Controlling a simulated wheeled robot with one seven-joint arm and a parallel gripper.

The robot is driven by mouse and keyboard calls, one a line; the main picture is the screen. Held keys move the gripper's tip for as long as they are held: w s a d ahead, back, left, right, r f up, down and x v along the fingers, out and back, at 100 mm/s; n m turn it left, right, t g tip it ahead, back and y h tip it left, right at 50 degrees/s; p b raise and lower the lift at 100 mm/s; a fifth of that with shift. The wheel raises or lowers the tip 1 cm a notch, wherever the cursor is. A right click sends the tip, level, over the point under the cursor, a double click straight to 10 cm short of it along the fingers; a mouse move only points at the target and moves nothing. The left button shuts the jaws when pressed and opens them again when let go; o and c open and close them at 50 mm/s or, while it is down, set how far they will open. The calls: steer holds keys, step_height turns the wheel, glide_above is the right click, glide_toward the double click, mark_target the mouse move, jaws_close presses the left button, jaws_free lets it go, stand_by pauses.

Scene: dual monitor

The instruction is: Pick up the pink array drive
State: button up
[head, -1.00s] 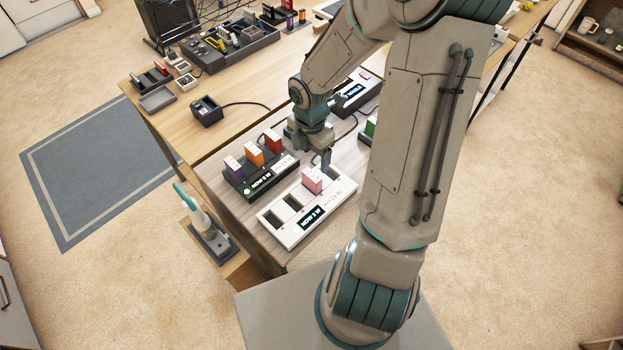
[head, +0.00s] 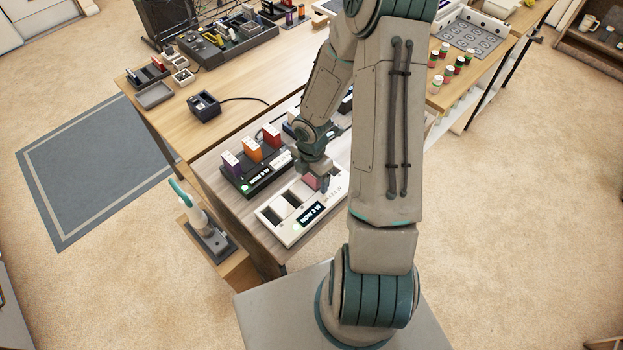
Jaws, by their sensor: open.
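The pink array drive (head: 310,181) stands in a slot of the white dock (head: 275,218) near the table's front edge. It is partly hidden by my gripper (head: 318,184), which is right at it, coming down from above. The jaws are open, with one dark finger showing in front of the drive. I cannot tell whether the fingers touch it. The white dock has other dark, empty slots to the left of the drive and a small black display on its front.
A black dock (head: 262,185) behind the white one holds a purple drive (head: 231,164), an orange drive (head: 252,149) and a red drive (head: 271,135). A handheld tool (head: 200,220) stands on a stand left of the table. Small bottles (head: 449,70) stand at right.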

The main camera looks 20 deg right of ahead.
steer(key=c, duration=1.1)
steer(key=shift+o, duration=0.2)
